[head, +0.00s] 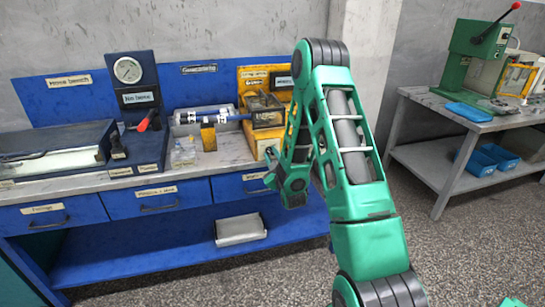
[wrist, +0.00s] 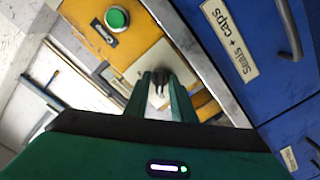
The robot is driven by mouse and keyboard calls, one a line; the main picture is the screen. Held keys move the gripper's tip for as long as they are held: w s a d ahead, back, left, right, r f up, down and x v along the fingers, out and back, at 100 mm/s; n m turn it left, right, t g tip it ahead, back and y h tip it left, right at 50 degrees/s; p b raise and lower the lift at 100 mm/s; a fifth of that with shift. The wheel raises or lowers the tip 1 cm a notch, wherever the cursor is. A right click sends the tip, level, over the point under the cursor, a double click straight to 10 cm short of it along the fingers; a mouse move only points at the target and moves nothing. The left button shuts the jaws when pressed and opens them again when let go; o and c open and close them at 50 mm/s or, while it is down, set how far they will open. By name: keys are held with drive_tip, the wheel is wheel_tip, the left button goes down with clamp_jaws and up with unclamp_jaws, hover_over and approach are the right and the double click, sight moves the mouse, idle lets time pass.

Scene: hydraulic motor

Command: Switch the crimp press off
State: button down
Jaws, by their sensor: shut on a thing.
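The crimp press (head: 262,108) is a yellow machine at the right end of the blue workbench. In the wrist view its yellow front panel (wrist: 133,45) carries a green button (wrist: 117,17) with a dark label (wrist: 104,32) beside it. My gripper (head: 271,160) is at the lower front of the press, and the arm partly hides the machine. In the wrist view my gripper (wrist: 160,80) is shut on a small dark switch knob (wrist: 159,74) in front of a pale plate. The fingers cover much of the knob, so its setting cannot be told.
A blue drawer with a "Seals + caps" label (wrist: 229,38) lies close below the panel. The bench (head: 230,150) also holds a gauge stand (head: 128,70) and a red-handled tool (head: 148,121). A green press (head: 480,50) stands on a separate table at the right.

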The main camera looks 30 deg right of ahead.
drive_tip(key=shift+a+n, duration=0.15)
drive_tip(key=shift+n, duration=0.35)
drive_tip(key=c, duration=1.8)
unclamp_jaws()
drive_tip(key=shift+w, duration=0.1)
